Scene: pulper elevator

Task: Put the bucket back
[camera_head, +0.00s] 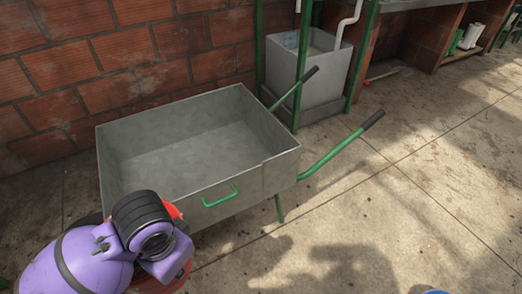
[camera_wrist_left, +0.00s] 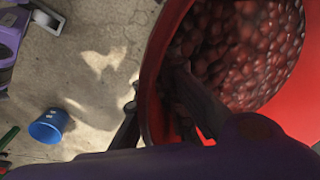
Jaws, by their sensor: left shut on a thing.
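A red bucket (camera_wrist_left: 158,72) filled with dark red cherries (camera_wrist_left: 250,50) fills the right of the left wrist view. My left gripper (camera_wrist_left: 155,112) is shut on its wall, with one dark finger inside the rim and one outside. In the head view, my purple left arm comes in at the lower left and hides most of the red bucket (camera_head: 172,284); only bits of red show around the wrist. The bucket is in front of the wheelbarrow's near left side. My right gripper is in neither view.
A grey wheelbarrow (camera_head: 225,205) with green handles stands empty in the middle. A grey tank (camera_head: 325,75) in a green frame stands behind it, by a brick wall (camera_head: 100,50).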

